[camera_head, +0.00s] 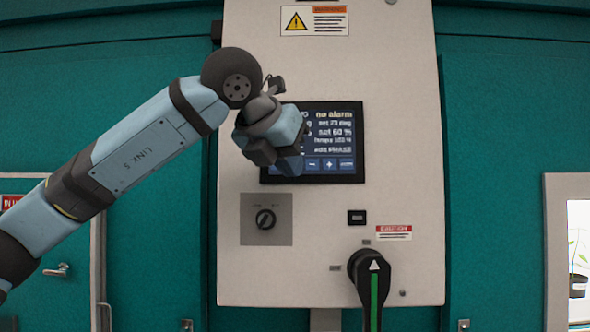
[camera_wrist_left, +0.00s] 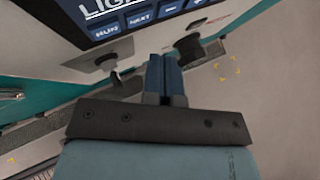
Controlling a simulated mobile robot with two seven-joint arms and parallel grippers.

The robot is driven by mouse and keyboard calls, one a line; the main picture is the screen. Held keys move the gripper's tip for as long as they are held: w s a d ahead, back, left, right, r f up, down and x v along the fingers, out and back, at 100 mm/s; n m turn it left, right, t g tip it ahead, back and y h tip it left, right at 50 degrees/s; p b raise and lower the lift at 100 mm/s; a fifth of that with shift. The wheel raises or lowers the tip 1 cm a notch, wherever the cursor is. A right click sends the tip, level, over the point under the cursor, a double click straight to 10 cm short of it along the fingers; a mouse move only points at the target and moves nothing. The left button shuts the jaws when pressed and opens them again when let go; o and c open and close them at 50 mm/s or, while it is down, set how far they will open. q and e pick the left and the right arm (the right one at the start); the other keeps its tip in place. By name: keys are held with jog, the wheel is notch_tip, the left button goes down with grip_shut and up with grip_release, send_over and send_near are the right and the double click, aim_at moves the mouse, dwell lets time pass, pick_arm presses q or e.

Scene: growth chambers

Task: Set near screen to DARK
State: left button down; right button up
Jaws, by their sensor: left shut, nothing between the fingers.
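The screen (camera_head: 340,150) is a dark panel on the pale control cabinet. It reads "no alarm" and several setting lines, with a row of blue buttons along its bottom. My left gripper (camera_head: 289,165) is in front of the screen's left part and hides it, including the left lower buttons. There the shut, empty fingers (camera_wrist_left: 165,72) are below the button row. I cannot tell whether they touch the panel. My right gripper is not in view.
A rotary switch (camera_head: 265,219) sits below the screen on a grey plate. A black handle with a green stripe (camera_head: 372,285) sticks out at the lower right. A small black module (camera_head: 357,217) and warning labels are on the cabinet. A lit window with a plant (camera_head: 578,262) is far right.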

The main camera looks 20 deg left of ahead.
pick_arm(q)
jog(key=s, duration=0.1)
jog(key=s+d+b, duration=0.1)
jog(key=s, duration=0.1)
jog(key=shift+s, duration=0.25)
dwell(0.4)
dwell(1.0)
dwell(1.8)
